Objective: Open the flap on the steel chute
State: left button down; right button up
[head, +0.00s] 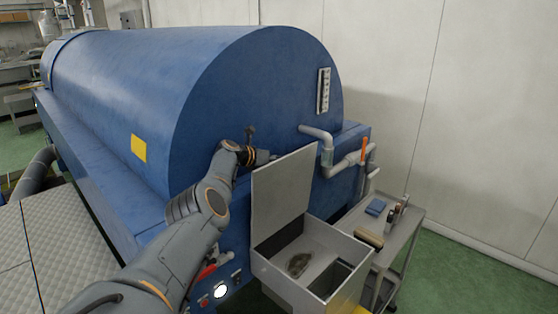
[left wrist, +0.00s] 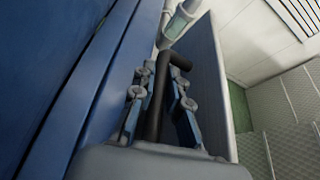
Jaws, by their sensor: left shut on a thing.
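The steel chute (head: 280,280) is a pale grey open-topped box on the front of the blue machine. Its flap (head: 286,190) stands up steeply at the box's machine side, and the opening below is uncovered. My left gripper (head: 268,156) is behind the flap's upper edge, between flap and machine, partly hidden. In the left wrist view its fingers (left wrist: 160,92) are shut around a dark bent handle (left wrist: 165,72), with the flap's grey back (left wrist: 207,85) close on the right. My right gripper is out of view.
The blue drum machine (head: 190,80) fills the left and is close to my gripper. A small cart (head: 405,235) with small items stands at right. Green floor lies open beyond it.

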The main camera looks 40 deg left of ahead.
pick_arm(q)
jog(key=shift+d+f, duration=0.1)
jog(key=shift+f, duration=0.05)
jog(key=c, duration=1.3)
grip_release()
jog(key=shift+c, duration=0.2)
jog(key=shift+s+a+r, duration=0.2)
jog(key=shift+s, duration=0.2)
jog(key=shift+s+a+r, duration=0.15)
jog(key=shift+s, duration=0.2)
jog(key=shift+s+d+r, duration=0.1)
jog(key=shift+s+r, duration=0.15)
jog(key=shift+s, duration=0.4)
jog(key=v, duration=0.9)
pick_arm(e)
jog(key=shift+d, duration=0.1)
pick_arm(q)
jog(key=shift+f, duration=0.1)
